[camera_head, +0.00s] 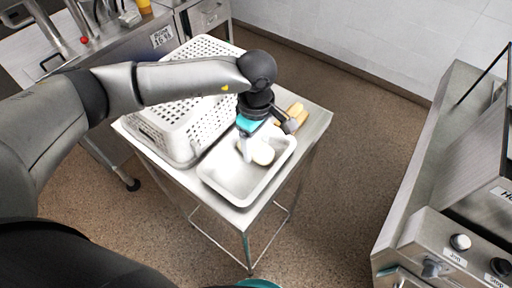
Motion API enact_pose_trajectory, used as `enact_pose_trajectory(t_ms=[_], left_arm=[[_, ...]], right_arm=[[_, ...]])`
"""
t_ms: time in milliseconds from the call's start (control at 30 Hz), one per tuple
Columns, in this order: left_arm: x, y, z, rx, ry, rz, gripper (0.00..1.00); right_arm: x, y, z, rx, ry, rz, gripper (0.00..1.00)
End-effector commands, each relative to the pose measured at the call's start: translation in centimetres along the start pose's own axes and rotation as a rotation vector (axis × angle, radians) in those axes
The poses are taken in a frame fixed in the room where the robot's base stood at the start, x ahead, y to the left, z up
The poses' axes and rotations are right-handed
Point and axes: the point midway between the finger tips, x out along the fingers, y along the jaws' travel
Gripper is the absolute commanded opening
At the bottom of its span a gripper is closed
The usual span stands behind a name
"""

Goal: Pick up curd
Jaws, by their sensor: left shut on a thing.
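The wrist and fingers hide part of the curd. I cannot tell whether the curd still touches the tray floor. My right gripper is not in view.
A white perforated basket (180,143) stands close left of the tray, under my left arm. Yellowish blocks (295,113) lie behind the tray. A steel counter with knobs (440,252) is at right. Open floor (350,170) lies between.

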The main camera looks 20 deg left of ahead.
Motion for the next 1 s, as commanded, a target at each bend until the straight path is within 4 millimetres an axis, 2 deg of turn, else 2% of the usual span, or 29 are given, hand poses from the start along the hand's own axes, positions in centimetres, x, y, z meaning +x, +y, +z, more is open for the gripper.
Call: enact_pose_trajectory(t_ms=[33, 367, 633, 767, 867, 1000], left_arm=[[0.0, 0.0, 0.0, 0.0, 0.0, 0.001, 0.41], [-0.1, 0.0, 0.0, -0.001, 0.0, 0.001, 0.04], [-0.2, 0.1, 0.0, 0.0, 0.0, 0.002, 0.04], [-0.9, 0.1, 0.0, -0.001, 0.0, 0.003, 0.04], [-2.0, 0.2, -0.1, -0.001, 0.0, 0.005, 0.04], [-4.8, 0.2, -0.1, 0.0, 0.0, 0.008, 0.04]], right_arm=[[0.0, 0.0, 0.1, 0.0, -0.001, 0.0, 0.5], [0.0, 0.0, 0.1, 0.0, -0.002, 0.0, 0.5], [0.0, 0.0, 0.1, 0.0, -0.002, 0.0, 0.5], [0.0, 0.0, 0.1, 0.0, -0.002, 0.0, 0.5], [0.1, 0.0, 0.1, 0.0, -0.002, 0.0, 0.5], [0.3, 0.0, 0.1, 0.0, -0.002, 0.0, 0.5]])
